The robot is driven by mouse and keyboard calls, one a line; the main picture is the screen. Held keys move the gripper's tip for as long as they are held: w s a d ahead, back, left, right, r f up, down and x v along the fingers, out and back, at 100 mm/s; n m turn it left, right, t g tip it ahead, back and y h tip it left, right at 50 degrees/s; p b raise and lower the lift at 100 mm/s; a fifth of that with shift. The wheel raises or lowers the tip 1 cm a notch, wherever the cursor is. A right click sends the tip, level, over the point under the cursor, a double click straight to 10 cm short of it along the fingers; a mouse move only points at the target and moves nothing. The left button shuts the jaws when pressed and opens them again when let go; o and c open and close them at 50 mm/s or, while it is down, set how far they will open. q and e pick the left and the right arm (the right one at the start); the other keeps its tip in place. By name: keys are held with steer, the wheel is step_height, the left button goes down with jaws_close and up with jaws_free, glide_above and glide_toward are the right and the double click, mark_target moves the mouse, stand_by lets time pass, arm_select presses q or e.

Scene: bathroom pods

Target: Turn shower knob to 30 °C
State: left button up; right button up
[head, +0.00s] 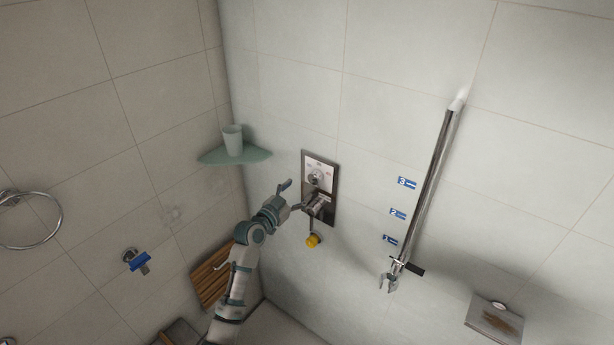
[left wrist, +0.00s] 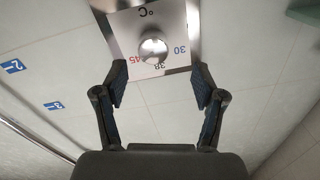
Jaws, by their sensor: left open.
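The shower control panel (head: 328,172) is on the tiled wall at the middle of the head view, with a round chrome knob (head: 315,178) on its pale upper plate. In the left wrist view the knob (left wrist: 153,50) sits on the plate (left wrist: 128,27), marked °C, 45, 38 and 30. I cannot tell which mark the knob points to. My left gripper (head: 291,196) is open and empty, just left of the panel. In the left wrist view its fingers (left wrist: 161,80) are spread below the knob, apart from it. My right gripper is not in view.
A chrome lower control (head: 314,206) with a yellow end (head: 313,241) is below the knob. A corner shelf (head: 236,155) with a cup (head: 233,140) is up left. A shower rail (head: 435,180) stands right, beside blue number labels. A wooden seat (head: 211,275) is below left.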

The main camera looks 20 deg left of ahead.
mark_target(312, 180)
arm_select(q)
steer(key=w+d, duration=0.2)
steer(key=w, duration=0.1)
steer(key=w+d, duration=0.1)
steer(key=shift+w+r+p, duration=0.25)
steer(key=shift+w+p, duration=0.05)
steer(key=shift+w+d, duration=0.4)
steer(key=shift+w, duration=0.05)
steer(key=shift+w+a, duration=0.1)
steer(key=shift+a, duration=0.3)
steer(key=shift+c, duration=0.3)
steer(key=shift+a+f, duration=0.1)
steer(key=c, duration=1.1)
